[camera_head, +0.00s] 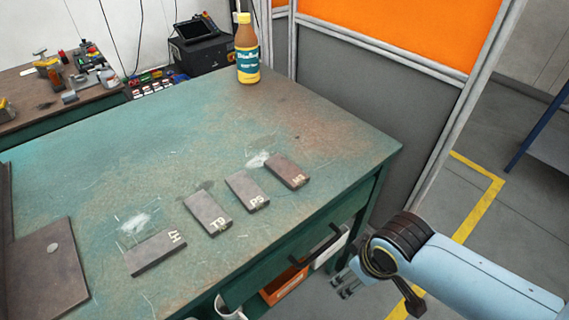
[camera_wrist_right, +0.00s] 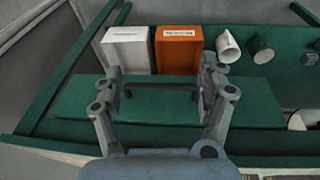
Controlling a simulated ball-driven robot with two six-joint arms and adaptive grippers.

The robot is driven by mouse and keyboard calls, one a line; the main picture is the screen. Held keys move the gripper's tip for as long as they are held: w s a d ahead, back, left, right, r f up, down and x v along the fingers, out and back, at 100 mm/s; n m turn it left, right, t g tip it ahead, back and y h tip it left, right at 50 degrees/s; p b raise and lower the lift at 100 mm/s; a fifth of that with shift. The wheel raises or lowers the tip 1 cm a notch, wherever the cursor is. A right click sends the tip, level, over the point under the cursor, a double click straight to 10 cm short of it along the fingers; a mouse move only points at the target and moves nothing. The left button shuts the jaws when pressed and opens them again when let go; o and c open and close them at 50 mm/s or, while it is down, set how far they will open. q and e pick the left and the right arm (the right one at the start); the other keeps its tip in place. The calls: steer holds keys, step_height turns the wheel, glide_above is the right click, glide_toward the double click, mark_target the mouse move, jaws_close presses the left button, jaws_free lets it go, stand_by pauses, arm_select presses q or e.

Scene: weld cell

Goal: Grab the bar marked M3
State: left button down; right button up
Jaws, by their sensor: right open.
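Several flat metal bars lie apart in a row on the green worktable (camera_head: 330,135) in the head view. The rightmost, a brownish bar (camera_head: 286,168), has a small pale marking at its near end that looks like M3. To its left lie a bar marked P5 (camera_head: 243,188), a bar marked T9 (camera_head: 205,210) and a bar (camera_head: 152,254) whose marking is hard to read. My right gripper (camera_head: 345,285) is off the table's front edge, below the top and away from the bars. In the wrist view it is open and empty (camera_wrist_right: 162,90). My left gripper is not in view.
Under the tabletop are a white box (camera_wrist_right: 126,50), an orange box (camera_wrist_right: 179,50) and mugs (camera_wrist_right: 228,46). A bottle (camera_head: 247,55) stands at the table's back corner. A dark plate (camera_head: 45,275) lies at left. The tabletop behind the bars is clear.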

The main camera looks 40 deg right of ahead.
steer(key=w+r+p, duration=0.2)
steer(key=w+r, duration=0.1)
steer(key=r, duration=0.6)
steer(key=w+r+p, duration=0.2)
steer(key=w+r, duration=0.2)
steer(key=r, duration=0.5)
steer(key=g+y, duration=0.1)
steer(key=g, duration=0.2)
glide_above(288, 170)
steer(key=shift+n, duration=0.4)
steer(key=f, duration=0.4)
steer(key=shift+d+f, duration=0.1)
steer(key=shift+d, duration=0.1)
steer(key=f, duration=0.3)
steer(key=f+b, duration=0.1)
steer(key=f, duration=0.1)
steer(key=shift+a+f, duration=0.25)
steer(key=shift+f, duration=0.1)
steer(key=shift+c, duration=0.4)
steer(key=shift+r, duration=0.1)
jaws_close()
